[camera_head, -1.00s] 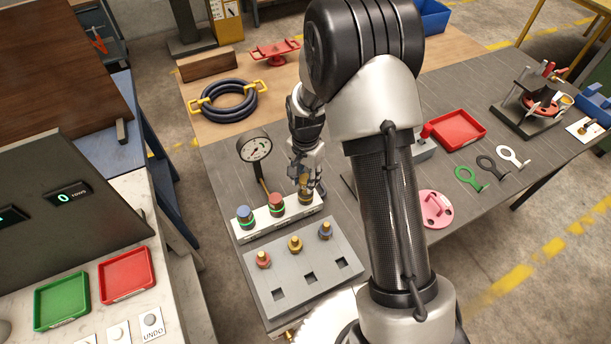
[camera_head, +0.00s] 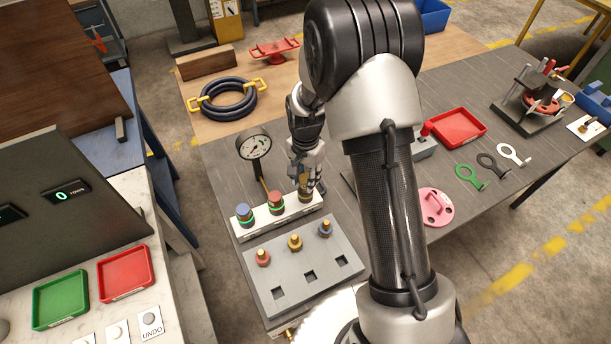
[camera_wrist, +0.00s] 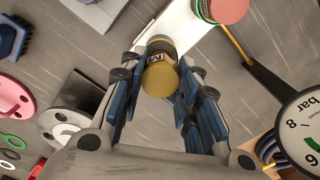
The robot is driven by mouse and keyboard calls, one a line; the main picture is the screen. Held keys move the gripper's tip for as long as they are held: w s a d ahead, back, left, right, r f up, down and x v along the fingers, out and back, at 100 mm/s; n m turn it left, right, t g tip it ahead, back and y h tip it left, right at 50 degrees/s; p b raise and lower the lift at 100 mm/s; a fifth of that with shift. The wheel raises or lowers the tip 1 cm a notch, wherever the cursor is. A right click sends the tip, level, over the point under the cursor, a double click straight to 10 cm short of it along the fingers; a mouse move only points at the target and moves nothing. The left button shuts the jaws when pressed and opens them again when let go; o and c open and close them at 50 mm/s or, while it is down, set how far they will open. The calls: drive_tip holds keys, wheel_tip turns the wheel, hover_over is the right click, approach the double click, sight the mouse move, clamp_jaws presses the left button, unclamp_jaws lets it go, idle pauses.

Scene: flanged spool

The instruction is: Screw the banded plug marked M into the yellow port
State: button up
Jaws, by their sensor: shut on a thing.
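The yellow plug (camera_wrist: 160,78) shows its M mark on a pale label in the wrist view, with a dark band beside it. My gripper (camera_wrist: 163,72) is shut around it, with a blue-padded finger on each side. In the head view my gripper (camera_head: 306,186) is over the right end of the white port block (camera_head: 262,224). The plug's lower end and the port under it are mostly hidden, so I cannot tell how deep it sits.
A blue plug (camera_head: 244,214) and a red plug (camera_head: 276,203) with green rings stand in the same block. A pressure gauge (camera_head: 254,146) rises just behind it. A grey plate (camera_head: 330,285) in front holds several gold-stemmed plugs and square holes.

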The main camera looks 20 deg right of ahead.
drive_tip(key=shift+f+b, duration=0.8)
drive_tip(key=shift+f, duration=0.4)
drive_tip(key=m, duration=1.2)
drive_tip(key=shift+f+b, duration=0.1)
drive_tip(key=shift+b, duration=0.3)
